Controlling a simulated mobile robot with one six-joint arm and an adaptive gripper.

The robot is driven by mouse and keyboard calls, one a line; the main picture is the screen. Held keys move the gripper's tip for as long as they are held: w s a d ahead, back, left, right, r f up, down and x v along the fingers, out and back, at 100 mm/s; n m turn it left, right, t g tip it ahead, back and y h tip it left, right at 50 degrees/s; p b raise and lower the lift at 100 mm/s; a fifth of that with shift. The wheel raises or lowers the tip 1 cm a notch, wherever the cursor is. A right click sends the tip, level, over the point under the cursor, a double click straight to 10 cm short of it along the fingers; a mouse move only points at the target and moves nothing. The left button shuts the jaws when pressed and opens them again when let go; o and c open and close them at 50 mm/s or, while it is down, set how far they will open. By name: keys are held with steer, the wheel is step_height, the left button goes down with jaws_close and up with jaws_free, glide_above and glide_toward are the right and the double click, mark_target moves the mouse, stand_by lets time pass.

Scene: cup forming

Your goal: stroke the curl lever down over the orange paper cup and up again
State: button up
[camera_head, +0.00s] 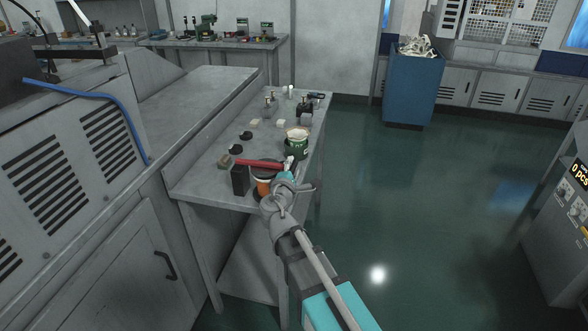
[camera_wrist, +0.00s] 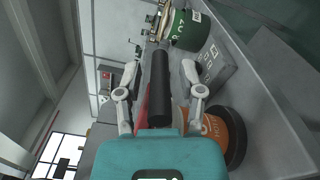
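The orange paper cup (camera_head: 263,188) stands at the near end of the grey workbench, partly hidden by the lever and my wrist. It also shows at the lower right of the wrist view (camera_wrist: 217,132), on a dark round base. The red curl lever (camera_head: 259,164) runs roughly level above the cup from a dark post (camera_head: 240,181). Its black handle (camera_wrist: 160,88) fills the middle of the wrist view, with a little red behind it. My gripper (camera_head: 288,168) is at the lever's right end. Its fingers (camera_wrist: 160,92) stand apart on both sides of the handle, with visible gaps.
A green container (camera_head: 296,145) stands just beyond the lever and also shows in the wrist view (camera_wrist: 189,29). Small blocks, dark discs and bottles sit farther along the workbench (camera_head: 210,181). A blue bin (camera_head: 408,91) stands beyond.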

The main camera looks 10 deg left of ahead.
steer(key=shift+s+d, duration=0.1)
steer(key=shift+d, duration=0.05)
steer(key=shift+s, duration=0.1)
steer(key=shift+s, duration=0.5)
steer(key=s, duration=1)
steer(key=shift+s+a, duration=0.2)
steer(key=shift+s, duration=0.15)
